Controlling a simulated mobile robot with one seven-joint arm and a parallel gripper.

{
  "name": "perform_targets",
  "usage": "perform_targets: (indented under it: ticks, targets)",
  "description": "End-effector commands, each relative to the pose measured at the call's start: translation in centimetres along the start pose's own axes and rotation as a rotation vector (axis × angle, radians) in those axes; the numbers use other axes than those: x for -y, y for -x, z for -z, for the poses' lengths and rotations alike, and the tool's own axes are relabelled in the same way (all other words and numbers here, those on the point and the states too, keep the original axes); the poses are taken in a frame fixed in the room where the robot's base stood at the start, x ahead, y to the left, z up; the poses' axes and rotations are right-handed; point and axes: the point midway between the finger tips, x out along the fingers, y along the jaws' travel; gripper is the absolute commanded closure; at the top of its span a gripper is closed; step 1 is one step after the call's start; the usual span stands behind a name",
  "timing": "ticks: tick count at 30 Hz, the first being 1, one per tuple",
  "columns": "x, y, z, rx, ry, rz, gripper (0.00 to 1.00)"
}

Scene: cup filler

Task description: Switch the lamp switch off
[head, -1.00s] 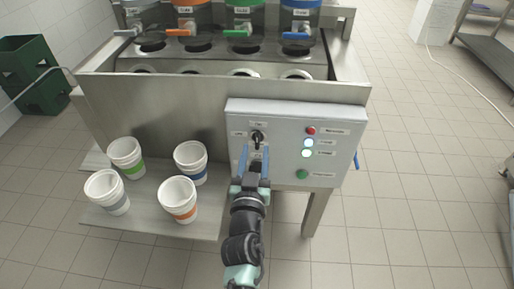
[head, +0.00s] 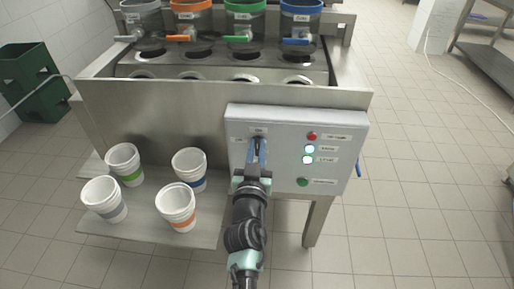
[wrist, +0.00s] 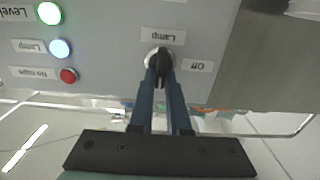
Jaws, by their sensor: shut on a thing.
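The lamp switch (wrist: 159,62) is a black rotary knob on the grey control panel (head: 340,149). In the wrist view it sits by the labels "Lamp" and "Off", which appear upside down. My gripper (head: 256,148) is at the knob, with its two blue fingers closed on the knob's sides; the fingers also show in the wrist view (wrist: 161,85). In the head view the fingers mostly hide the knob. The lamp light (wrist: 60,48) glows pale blue-white.
The panel also has a lit green level light (wrist: 49,13), a red light (wrist: 69,75) and a green button (head: 302,182). Several white cups stand on the metal shelf (head: 150,229) to the left. Open floor lies to the right.

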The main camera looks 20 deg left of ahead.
Motion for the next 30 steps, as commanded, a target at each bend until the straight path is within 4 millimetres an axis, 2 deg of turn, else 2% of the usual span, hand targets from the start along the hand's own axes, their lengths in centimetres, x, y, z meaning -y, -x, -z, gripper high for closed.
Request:
perform_targets:
  ticks: [16, 30]
  targets:
    - [0.09, 0.02, -0.03, 0.000, 0.063, 0.000, 1.00]
    - [0.55, 0.02, -0.16, 0.000, 0.441, 0.001, 1.00]
